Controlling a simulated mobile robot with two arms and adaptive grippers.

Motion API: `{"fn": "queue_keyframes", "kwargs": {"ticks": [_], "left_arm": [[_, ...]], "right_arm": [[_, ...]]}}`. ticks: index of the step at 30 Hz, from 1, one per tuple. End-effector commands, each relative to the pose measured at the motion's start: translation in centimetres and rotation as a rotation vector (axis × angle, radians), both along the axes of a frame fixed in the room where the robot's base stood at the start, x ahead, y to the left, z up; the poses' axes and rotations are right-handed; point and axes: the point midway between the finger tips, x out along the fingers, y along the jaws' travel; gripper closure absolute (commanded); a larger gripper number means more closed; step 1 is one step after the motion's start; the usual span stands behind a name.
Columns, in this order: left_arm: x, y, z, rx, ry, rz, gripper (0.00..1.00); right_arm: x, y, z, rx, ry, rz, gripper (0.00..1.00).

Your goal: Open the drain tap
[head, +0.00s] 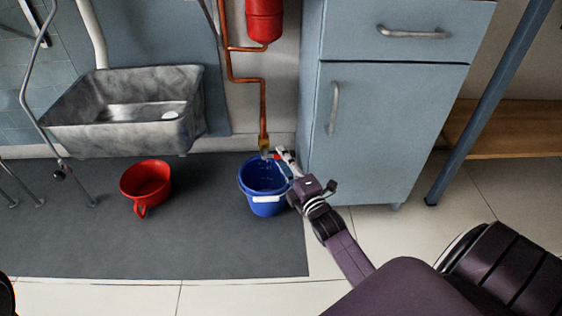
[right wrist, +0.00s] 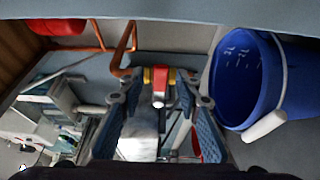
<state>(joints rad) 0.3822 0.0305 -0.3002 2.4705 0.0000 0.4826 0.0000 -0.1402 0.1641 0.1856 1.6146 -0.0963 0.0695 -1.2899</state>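The drain tap (head: 264,148) is a brass fitting at the lower end of a copper pipe (head: 262,110), above the blue bucket (head: 267,206). In the right wrist view, the tap's red handle (right wrist: 160,76) shows in front of the yellow brass, between and beyond my fingertips. My right gripper (head: 283,158) is at the tap from the right, over the bucket's rim. In the right wrist view the gripper (right wrist: 160,100) is open, one finger on each side, with nothing clearly held. Whether a finger touches the handle, I cannot tell. My left gripper is not in view.
A blue-grey cabinet (head: 382,130) stands close to the right of the tap. A grey sink (head: 125,108) hangs at the left, with a red pot (head: 146,184) on the dark mat (head: 60,225) below. A red tank (head: 264,18) is above. Mat in front of the bucket is clear.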

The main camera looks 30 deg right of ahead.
Motion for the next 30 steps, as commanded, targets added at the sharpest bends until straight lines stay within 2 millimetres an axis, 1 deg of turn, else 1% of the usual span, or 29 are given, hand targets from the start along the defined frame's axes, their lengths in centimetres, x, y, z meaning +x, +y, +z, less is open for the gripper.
{"fn": "queue_keyframes", "kwargs": {"ticks": [1, 3, 6, 14, 15, 17, 23, 24, 30], "left_arm": [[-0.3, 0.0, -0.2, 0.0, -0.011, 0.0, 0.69], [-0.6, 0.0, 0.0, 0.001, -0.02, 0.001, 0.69], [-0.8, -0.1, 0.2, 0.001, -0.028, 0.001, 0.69], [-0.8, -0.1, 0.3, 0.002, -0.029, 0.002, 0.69], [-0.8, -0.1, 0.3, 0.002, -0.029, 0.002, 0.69], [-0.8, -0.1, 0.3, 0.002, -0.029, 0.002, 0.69], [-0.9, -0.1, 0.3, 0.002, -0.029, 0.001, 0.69], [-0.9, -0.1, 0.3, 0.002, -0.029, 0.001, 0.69], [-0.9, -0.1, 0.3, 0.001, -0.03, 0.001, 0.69]], "right_arm": [[0.6, -0.1, -0.3, 0.0, 0.0, 0.0, 0.69], [1.1, -0.2, -0.2, 0.0, 0.001, 0.0, 0.69], [1.6, -0.2, -0.1, 0.001, 0.001, 0.0, 0.69], [1.7, -0.2, 0.0, 0.001, 0.002, 0.0, 0.69], [1.7, -0.2, 0.0, 0.001, 0.002, 0.0, 0.7], [1.7, -0.2, -0.1, 0.001, 0.002, 0.0, 0.77], [1.7, -0.2, -0.1, 0.001, 0.002, 0.0, 0.99], [1.7, -0.2, -0.1, 0.001, 0.002, 0.0, 1.0], [1.7, -0.2, -0.1, 0.001, 0.003, 0.0, 1.0]]}}
